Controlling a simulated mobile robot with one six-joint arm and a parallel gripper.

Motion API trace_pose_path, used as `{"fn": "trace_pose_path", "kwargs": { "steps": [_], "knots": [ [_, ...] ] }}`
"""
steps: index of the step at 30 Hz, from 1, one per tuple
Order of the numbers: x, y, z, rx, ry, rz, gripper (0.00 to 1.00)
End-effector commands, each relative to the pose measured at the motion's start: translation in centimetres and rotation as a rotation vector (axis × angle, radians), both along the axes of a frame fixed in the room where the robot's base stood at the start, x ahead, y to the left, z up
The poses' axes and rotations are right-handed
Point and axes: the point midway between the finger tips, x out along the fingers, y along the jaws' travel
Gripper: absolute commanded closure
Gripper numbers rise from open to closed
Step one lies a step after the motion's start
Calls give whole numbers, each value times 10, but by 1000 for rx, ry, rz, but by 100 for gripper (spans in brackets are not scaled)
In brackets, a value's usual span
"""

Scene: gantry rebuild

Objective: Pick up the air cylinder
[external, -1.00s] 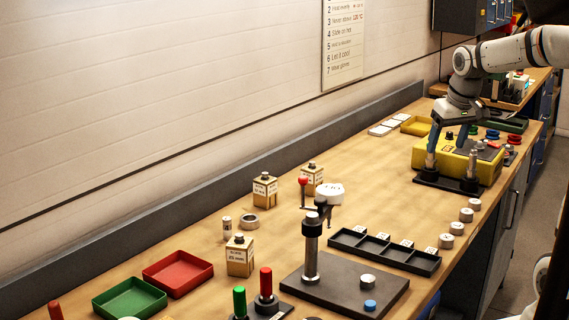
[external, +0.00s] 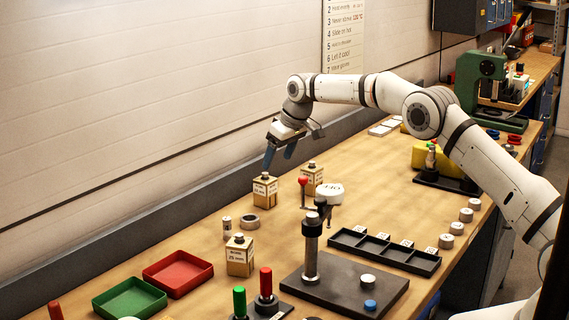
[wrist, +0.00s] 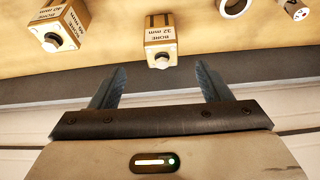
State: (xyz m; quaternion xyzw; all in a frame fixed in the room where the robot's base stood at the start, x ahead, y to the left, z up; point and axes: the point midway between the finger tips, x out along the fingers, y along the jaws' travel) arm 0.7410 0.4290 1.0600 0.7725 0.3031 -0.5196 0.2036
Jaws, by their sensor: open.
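Several tan blocks with "BORE" labels and a round knob on top look like air cylinders; I cannot tell which one is meant. The nearest to my gripper is a "BORE 32 mm" block (external: 265,193), upright on the bench, also in the wrist view (wrist: 160,42). A second block (external: 312,181) stands to its right, at the upper left in the wrist view (wrist: 58,27). A third block (external: 240,262) stands nearer the front. My gripper (external: 279,159) is open and empty above and behind the first block, which shows beyond and between the fingertips (wrist: 160,72).
A metal ring (external: 248,222) and a small labelled cylinder (external: 227,228) stand near the first block. A red-knobbed post (external: 303,188) and a black base plate (external: 340,285) are to the right. Red (external: 178,288) and green (external: 130,298) trays lie front left. The wall ledge runs behind.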

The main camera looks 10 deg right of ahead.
Motion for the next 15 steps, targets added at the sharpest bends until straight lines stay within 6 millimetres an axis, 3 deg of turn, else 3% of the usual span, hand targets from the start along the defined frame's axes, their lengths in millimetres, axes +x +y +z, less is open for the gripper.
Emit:
{"fn": "trace_pose_path", "kwargs": {
  "steps": [3, 15],
  "knots": [
    [1, 13, -9, 2, -3, 17, 29],
    [12, 21, -40, 3, -3, 18, 29]
  ]
}}
